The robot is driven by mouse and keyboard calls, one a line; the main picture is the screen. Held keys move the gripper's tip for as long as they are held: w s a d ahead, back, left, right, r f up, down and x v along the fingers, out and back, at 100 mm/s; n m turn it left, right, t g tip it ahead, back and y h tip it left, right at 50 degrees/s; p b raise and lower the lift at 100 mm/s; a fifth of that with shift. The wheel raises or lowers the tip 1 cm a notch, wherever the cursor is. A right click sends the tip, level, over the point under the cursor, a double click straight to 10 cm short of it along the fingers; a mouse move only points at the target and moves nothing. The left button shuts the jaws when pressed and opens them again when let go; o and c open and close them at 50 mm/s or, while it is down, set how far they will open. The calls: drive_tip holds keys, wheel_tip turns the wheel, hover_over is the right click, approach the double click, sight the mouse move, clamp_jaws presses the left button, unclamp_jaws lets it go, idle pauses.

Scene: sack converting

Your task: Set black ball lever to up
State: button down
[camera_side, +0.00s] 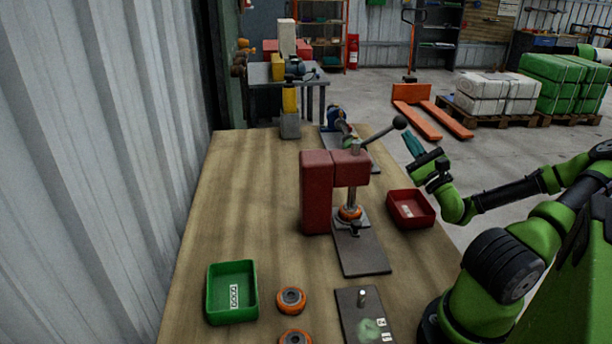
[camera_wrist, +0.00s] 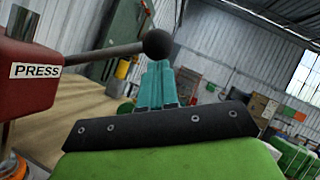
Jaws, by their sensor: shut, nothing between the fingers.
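The black ball lever (camera_side: 399,122) sticks out from the red press (camera_side: 318,190) in the side view. Its rod slants up to the right, with the ball at the raised outer end. In the wrist view the black ball (camera_wrist: 157,44) is at upper middle, and its rod runs left to the red body labelled PRESS (camera_wrist: 36,71). My gripper (camera_side: 411,142) is shut and empty, just right of and slightly below the ball in the side view. Its teal fingers (camera_wrist: 157,80) show below the ball in the wrist view. I cannot tell whether they touch it.
A red bin (camera_side: 431,217) stands right of the press. A green bin (camera_side: 209,310), orange-rimmed rings (camera_side: 291,300) and a dark plate with a pin (camera_side: 350,325) are at the near end of the wooden table (camera_side: 240,200). The table's left middle is clear.

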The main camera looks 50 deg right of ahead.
drive_tip(key=shift+r, duration=0.1)
idle(0.3)
drive_tip(key=w+a+r+n+g+y, duration=0.6)
drive_tip(key=w+a+r+n, duration=0.5)
drive_tip(key=n, duration=0.5)
drive_tip(key=shift+w+r+n, duration=0.15)
drive_tip(key=shift+r+n, duration=0.15)
drive_tip(key=shift+r, duration=0.45)
drive_tip(key=shift+w+a, duration=0.1)
drive_tip(key=shift+a, duration=0.15)
drive_tip(key=shift+r, duration=0.1)
